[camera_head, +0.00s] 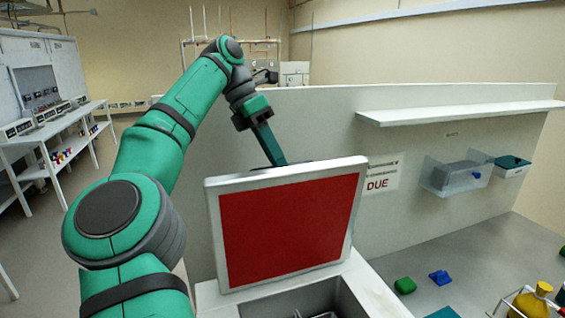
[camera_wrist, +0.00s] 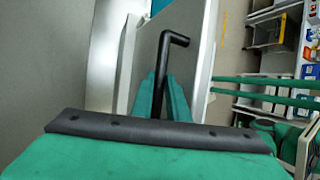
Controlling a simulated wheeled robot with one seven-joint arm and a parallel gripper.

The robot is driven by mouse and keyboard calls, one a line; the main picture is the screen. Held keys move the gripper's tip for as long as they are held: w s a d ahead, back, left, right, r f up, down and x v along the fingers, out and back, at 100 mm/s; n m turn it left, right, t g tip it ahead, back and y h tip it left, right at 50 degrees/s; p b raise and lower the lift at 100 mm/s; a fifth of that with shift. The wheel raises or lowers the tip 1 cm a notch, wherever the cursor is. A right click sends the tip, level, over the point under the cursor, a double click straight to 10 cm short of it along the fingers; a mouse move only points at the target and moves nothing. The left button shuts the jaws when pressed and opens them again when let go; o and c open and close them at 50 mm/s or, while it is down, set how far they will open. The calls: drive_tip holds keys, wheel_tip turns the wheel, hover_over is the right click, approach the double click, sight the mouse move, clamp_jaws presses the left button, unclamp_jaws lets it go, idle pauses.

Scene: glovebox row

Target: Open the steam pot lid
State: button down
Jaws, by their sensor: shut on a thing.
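The steam pot lid (camera_head: 290,225) stands tilted up, with a red panel in a white frame facing the head camera. Below it is the white pot body (camera_head: 372,290), with part of its open inside showing at the bottom edge of the head view. My gripper (camera_head: 280,162) reaches down behind the lid's top edge, so its fingertips are partly hidden there. In the wrist view my gripper (camera_wrist: 162,88) is shut on a black bent handle (camera_wrist: 175,40), whose hooked end sticks out past the fingers.
A pale partition wall (camera_head: 440,115) with a white shelf (camera_head: 460,112) stands behind the lid. A green block (camera_head: 405,285), a blue block (camera_head: 440,278) and a yellow bottle (camera_head: 535,301) are at the lower right. A clear bin (camera_head: 455,177) hangs on the wall.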

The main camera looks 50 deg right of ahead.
drive_tip(key=shift+w+a+f, duration=0.1)
drive_tip(key=shift+w+f, duration=0.1)
drive_tip(key=shift+f, duration=0.1)
drive_tip(key=shift+s, duration=0.2)
drive_tip(key=c, duration=1.7)
unclamp_jaws()
drive_tip(key=shift+w, duration=0.1)
drive_tip(key=shift+c, duration=0.2)
drive_tip(key=shift+a+r, duration=0.1)
drive_tip(key=shift+r, duration=0.05)
drive_tip(key=shift+s+d, duration=0.2)
drive_tip(key=shift+s, duration=0.05)
